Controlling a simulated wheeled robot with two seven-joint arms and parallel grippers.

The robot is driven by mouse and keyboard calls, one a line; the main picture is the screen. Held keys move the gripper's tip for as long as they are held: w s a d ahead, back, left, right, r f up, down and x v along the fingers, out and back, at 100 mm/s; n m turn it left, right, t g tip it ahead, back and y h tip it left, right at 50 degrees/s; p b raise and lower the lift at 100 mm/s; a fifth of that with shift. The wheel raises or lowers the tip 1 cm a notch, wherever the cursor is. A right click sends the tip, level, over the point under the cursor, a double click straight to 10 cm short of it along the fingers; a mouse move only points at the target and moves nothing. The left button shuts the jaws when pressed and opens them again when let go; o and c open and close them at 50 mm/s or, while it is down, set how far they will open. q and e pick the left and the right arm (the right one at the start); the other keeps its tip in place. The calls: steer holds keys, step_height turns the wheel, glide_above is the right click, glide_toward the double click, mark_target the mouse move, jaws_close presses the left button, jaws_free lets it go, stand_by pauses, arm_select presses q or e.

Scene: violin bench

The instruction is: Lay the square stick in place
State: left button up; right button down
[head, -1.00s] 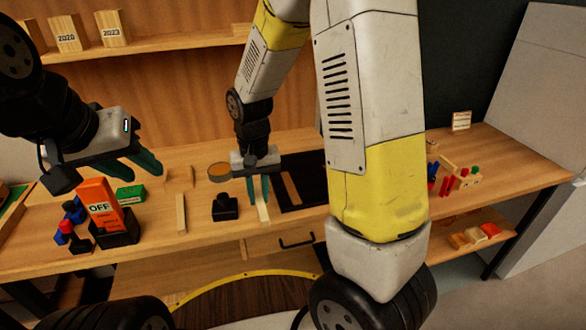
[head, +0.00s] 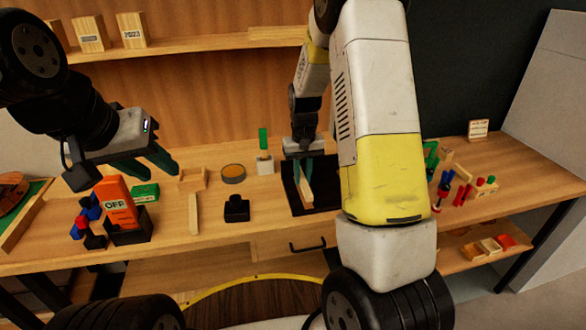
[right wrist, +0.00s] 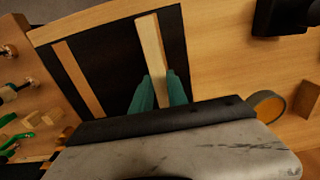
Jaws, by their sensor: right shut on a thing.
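A pale square stick (head: 305,192) is held in my right gripper (head: 304,172), over the black mat (head: 297,203). In the right wrist view the stick (right wrist: 150,45) runs lengthwise between the green fingers (right wrist: 158,88), on the right side of the mat (right wrist: 110,60). A browner strip (right wrist: 78,78) lies on the mat to its left, apart and roughly parallel. I cannot tell whether the stick touches the mat. My left gripper (head: 160,172) is open and empty above the bench's left part.
Another pale stick (head: 193,214) lies left of a black block (head: 237,208). A round dish (head: 233,174) and a green-topped piece (head: 264,152) stand behind. An orange OFF box (head: 116,205) is at left. Coloured clamps (head: 445,185) and pegs stand right of the mat.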

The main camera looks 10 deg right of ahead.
mark_target(302, 178)
steer(key=shift+f, duration=0.9)
steer(key=c, duration=1.3)
jaws_free()
steer(key=shift+f, duration=0.15)
step_height(302, 178, up, 12)
steer(key=s+r+t+y, duration=0.2)
steer(key=s+r+t, duration=0.1)
steer(key=s+r, duration=0.8)
steer(key=s+a+r+t, duration=0.2)
steer(key=s+r+t, duration=0.1)
steer(key=s, duration=1)
steer(key=shift+s+a, duration=0.15)
